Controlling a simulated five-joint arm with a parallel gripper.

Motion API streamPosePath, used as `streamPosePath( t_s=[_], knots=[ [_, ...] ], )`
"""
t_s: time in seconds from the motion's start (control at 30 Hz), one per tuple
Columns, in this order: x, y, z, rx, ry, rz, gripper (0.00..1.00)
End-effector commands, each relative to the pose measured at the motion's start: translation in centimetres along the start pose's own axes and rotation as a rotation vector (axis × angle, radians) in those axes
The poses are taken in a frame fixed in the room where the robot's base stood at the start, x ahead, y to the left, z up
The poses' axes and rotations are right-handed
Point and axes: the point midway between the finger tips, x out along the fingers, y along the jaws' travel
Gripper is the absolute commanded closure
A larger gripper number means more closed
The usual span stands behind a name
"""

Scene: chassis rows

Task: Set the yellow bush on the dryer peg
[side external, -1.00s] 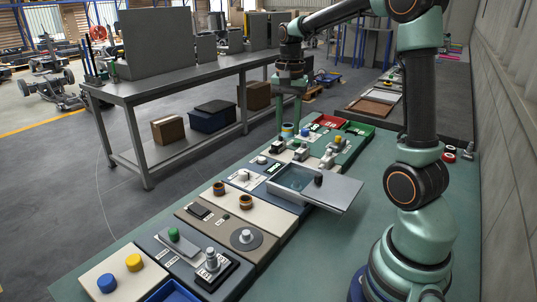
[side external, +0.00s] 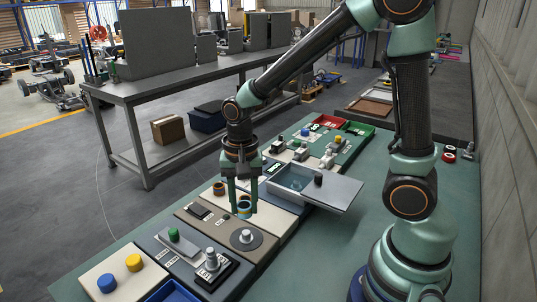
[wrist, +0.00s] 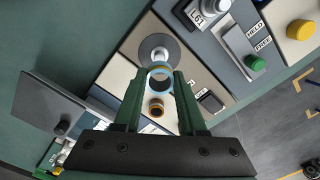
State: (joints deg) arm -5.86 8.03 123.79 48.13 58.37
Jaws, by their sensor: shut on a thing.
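My gripper (side external: 244,206) points down over the panels, its green fingers shut on a ring-shaped bush (side external: 245,208) with blue and yellowish bands. In the wrist view the bush (wrist: 160,84) is an open ring between the fingertips. A pale peg (side external: 246,234) on a round grey disc stands in front of it on the beige panel; in the wrist view this peg (wrist: 158,54) is just beyond the ring. Another pale peg (side external: 211,260) stands on a black base. I cannot read which peg is the dryer's. The bush looks above the panels, apart from both pegs.
A dark-and-orange bush (side external: 219,187) stands on the cream panel to the left. A grey tray with a sliding lid (side external: 327,191) lies to the right. Yellow (side external: 133,262) and blue (side external: 107,282) knobs are at the near left. Red (side external: 333,122) and green bins are at the back.

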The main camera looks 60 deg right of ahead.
Motion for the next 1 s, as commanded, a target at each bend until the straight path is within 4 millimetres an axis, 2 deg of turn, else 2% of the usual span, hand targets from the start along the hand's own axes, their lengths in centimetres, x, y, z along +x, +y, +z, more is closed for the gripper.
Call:
streamPosePath(
  t_s=[0.7,1.0],
  knots=[
    [5.2,0.1,0.0,0.001,-0.002,0.003,1.0],
    [6.7,0.1,0.0,0.001,-0.001,0.001,1.0]
  ],
)
